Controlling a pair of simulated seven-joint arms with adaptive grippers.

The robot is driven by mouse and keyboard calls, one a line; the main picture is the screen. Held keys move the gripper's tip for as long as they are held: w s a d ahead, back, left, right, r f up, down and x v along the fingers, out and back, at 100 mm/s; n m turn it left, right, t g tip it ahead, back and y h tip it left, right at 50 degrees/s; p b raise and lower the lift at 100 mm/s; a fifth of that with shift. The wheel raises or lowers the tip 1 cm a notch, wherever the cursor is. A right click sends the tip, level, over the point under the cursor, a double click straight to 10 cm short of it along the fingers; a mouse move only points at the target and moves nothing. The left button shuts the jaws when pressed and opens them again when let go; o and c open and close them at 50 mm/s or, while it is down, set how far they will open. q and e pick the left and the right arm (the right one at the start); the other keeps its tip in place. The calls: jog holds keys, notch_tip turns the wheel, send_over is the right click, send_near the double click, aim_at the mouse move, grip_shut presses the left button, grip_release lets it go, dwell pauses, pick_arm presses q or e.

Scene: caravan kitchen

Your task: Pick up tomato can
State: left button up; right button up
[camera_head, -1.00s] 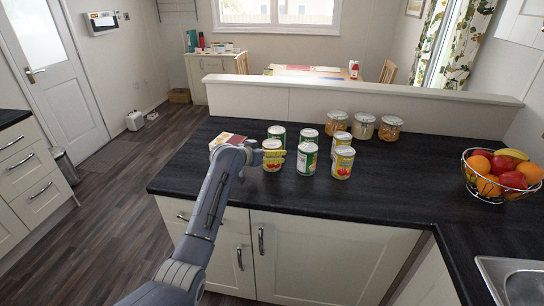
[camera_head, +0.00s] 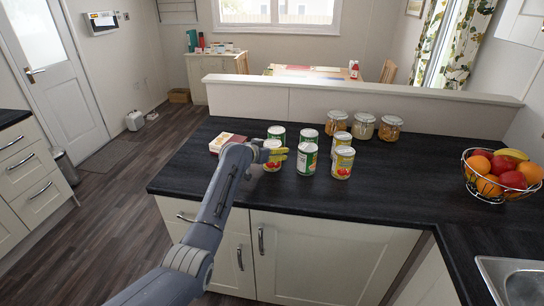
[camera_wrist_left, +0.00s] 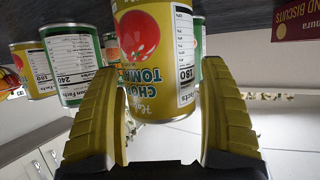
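The tomato can (camera_head: 272,166), yellow with a red tomato picture, stands upright on the dark counter, front left of the can group. It fills the middle of the left wrist view (camera_wrist_left: 155,50). My left gripper (camera_head: 278,153) reaches it from the left, and one yellow finger shows across its upper part. In the left wrist view the two yellow fingers (camera_wrist_left: 157,78) stand on either side of the can, with small gaps visible; the gripper looks open. Another tomato can (camera_head: 342,165) stands to the right. My right gripper is not in view.
Green-labelled cans (camera_head: 307,160) and (camera_head: 277,133) stand close by, with several cans in the group. Glass jars (camera_head: 363,127) stand behind. A small box (camera_head: 226,140) lies left of the group. A fruit basket (camera_head: 500,178) is at right. The counter's front is clear.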

pick_arm(q)
jog(key=c, duration=1.3)
jog(key=shift+o, duration=0.2)
jog(key=shift+r, duration=0.1)
